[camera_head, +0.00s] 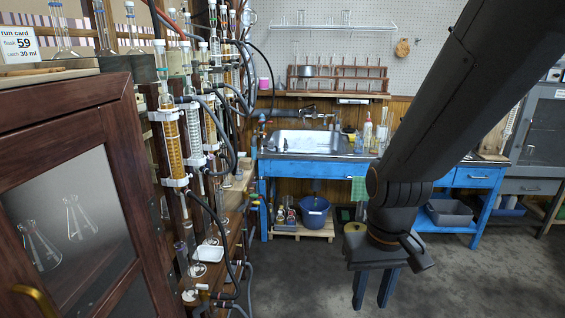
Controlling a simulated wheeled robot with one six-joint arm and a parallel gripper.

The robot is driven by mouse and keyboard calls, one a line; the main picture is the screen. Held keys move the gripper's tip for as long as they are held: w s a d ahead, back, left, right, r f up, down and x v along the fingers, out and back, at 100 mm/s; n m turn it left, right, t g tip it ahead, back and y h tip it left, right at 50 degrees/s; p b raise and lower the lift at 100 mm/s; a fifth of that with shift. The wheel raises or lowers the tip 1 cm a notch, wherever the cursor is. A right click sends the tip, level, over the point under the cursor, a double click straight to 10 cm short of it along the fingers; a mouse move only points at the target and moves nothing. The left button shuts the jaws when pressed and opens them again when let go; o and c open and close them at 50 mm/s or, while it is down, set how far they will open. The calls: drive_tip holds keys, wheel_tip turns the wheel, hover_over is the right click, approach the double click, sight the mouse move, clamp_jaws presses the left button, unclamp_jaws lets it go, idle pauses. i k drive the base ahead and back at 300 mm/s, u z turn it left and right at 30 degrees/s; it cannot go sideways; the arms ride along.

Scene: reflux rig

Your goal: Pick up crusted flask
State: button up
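I cannot pick out a crusted flask for certain; no crust shows clearly on any glass at this size. Two clear conical flasks, one at the left (38,246) and one at the right (80,217), show behind the glass of the wooden cabinet door. Long-necked glassware (62,35) stands on the ledge above the cabinet. Small glass vessels (197,268) sit low on the rig and are partly hidden by tubes. My gripper (371,301) points down over the open floor, right of the rig, its two blue fingers apart with nothing visible between them.
The wooden cabinet (120,165) fills the left foreground, its door shut. Condensers (171,140) and dark hoses crowd the rig beside it. Grey floor (300,275) is clear in the middle.

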sight(368, 134)
drive_tip(key=z, duration=0.1)
drive_tip(key=i, duration=2.15)
drive_tip(key=z, duration=0.1)
drive_tip(key=k, duration=1.2)
drive_tip(key=i, duration=0.35)
drive_tip(key=z, duration=1.1)
drive_tip(key=i, duration=1.35)
